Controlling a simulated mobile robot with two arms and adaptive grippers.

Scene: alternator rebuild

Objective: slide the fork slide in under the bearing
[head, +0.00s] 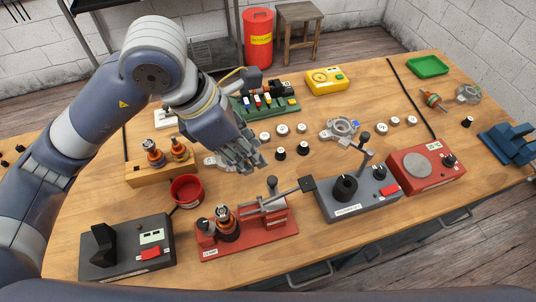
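The red puller fixture (262,239) stands at the front middle of the table. A rotor (222,217) with dark and copper-coloured parts stands upright at its left end; I cannot make out the bearing clearly. The grey fork slide (268,203) lies across the fixture to the right of the rotor, with its black handle (307,184) sticking out to the right. Whether its tines are under the bearing is too small to tell. My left gripper (250,165) hangs above the table behind the fixture, apart from the slide. Its finger gap is unclear. My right gripper is out of view.
A red bowl (186,190) and a wooden block with rotors (146,175) stand left of the fixture. A grey box with a lever (352,200) stands to the right, near the slide's handle. A dark switch box (126,248) stands at the front left.

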